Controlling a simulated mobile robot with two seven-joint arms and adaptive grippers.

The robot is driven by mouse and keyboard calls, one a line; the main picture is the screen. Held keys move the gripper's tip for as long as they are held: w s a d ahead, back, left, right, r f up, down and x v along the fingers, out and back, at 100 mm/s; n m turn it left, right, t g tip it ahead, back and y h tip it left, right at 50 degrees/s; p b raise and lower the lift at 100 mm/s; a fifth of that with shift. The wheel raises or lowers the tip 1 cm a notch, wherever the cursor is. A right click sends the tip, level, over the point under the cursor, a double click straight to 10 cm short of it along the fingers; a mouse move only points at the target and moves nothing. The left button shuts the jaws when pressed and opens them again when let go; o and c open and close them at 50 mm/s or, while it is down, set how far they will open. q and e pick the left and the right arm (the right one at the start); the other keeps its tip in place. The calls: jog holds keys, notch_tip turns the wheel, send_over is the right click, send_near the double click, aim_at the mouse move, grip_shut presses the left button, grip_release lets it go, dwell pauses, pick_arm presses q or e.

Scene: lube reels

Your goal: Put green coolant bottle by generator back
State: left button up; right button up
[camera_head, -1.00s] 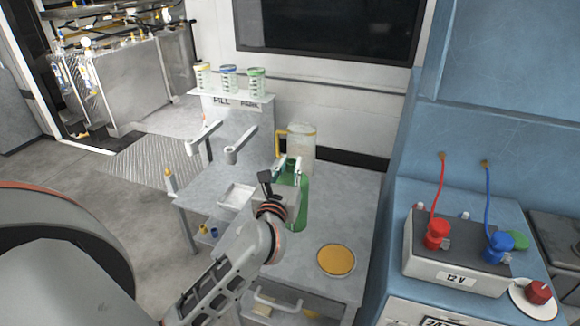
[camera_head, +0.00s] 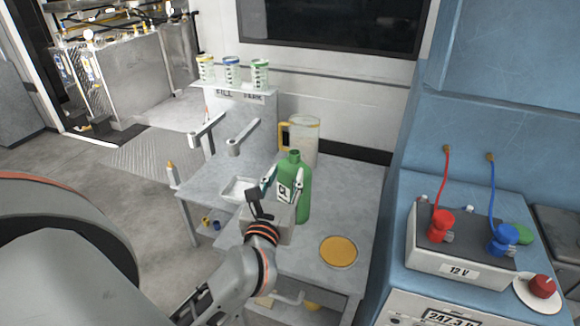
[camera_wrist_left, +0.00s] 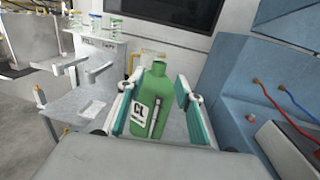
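The green coolant bottle (camera_head: 303,196) stands upright on the grey workbench (camera_head: 345,205), with its white label facing my gripper. My left gripper (camera_head: 284,186) is on the near side of the bottle, its fingers spread. In the left wrist view the bottle (camera_wrist_left: 155,95) shows between the two teal-padded fingers (camera_wrist_left: 160,97), with a gap beside the right finger. The bottle's lower part is hidden by the gripper. My right gripper is out of view. No generator can be made out for certain.
A clear jug with a yellow handle (camera_head: 304,132) stands behind the bottle. A round yellow-topped dish (camera_head: 339,251) lies to the right front, and a white tray (camera_head: 238,189) to the left. A blue cabinet with a 12 V battery (camera_head: 458,250) borders the right.

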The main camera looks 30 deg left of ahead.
pick_arm(q)
jog(key=shift+v, duration=1.7)
